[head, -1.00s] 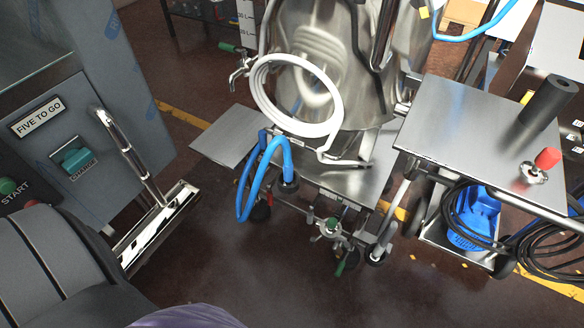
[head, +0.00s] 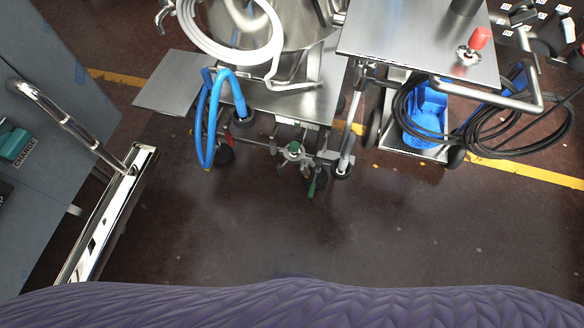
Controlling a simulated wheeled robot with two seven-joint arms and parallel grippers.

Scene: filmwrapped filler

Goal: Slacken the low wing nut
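I cannot clearly make out a wing nut in the head view. Low under the steel machine, a small metal valve fitting with a green top (head: 294,150) sits just above the floor. A green lever (head: 312,188) hangs below and to the right of it. Parts around the fitting are too small to tell whether one is a wing nut. Neither of my grippers is in view.
A steel vessel (head: 300,30) with a coiled white hose (head: 196,40) stands above. Blue hoses (head: 204,125) loop down at its left. A steel-topped cart (head: 400,45) stands right, with a blue crate (head: 426,115) below. Bare floor (head: 290,240) lies in front.

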